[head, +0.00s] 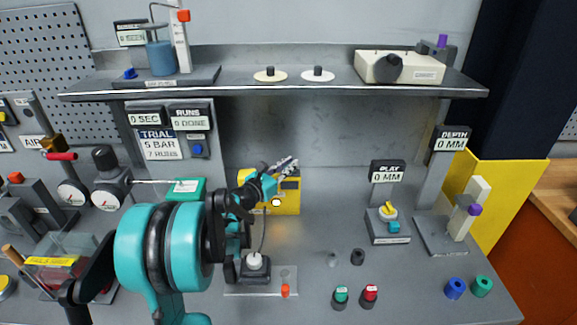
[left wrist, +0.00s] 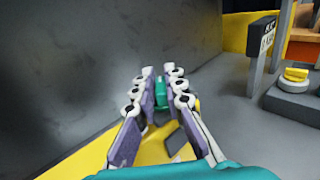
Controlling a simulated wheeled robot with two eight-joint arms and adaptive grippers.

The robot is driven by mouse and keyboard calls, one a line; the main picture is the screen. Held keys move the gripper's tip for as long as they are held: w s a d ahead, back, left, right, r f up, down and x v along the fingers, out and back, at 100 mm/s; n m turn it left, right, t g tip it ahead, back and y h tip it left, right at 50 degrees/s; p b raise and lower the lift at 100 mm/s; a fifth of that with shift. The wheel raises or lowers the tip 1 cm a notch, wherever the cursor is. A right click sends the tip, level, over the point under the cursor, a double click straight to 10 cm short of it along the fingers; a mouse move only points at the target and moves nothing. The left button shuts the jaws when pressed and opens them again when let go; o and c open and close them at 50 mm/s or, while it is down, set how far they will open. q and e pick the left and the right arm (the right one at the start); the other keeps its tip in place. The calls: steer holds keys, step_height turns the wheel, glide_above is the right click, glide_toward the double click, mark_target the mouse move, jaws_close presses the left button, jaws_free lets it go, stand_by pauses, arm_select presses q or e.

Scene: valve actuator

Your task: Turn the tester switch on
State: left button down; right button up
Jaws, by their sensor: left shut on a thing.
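The yellow box (head: 287,205), which seems to be the tester, stands at the back of the bench, below the shelf. My left gripper (head: 288,163) reaches over its top from the left. In the left wrist view, the jaws (left wrist: 160,75) are shut on a small green piece (left wrist: 161,93), apparently the switch, with the yellow body (left wrist: 146,152) below. The piece is hidden by the fingers in the head view, and I cannot tell whether it is on or off. My right gripper is not in view.
A teal box (head: 188,190) with a gauge line is left of the yellow box. A small black device (head: 256,268) stands in front. The PLAY stand (head: 387,225) is to the right. The shelf (head: 290,92) overhangs the back. Bench space between yellow box and PLAY stand is clear.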

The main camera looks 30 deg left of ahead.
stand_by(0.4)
arm_select(q)
steer(key=c, duration=1.6)
jaws_free()
steer(key=shift+w, duration=0.1)
steer(key=s, duration=0.4)
steer(key=s+a, duration=0.1)
steer(key=s, duration=0.7)
steer(key=shift+a, duration=0.35)
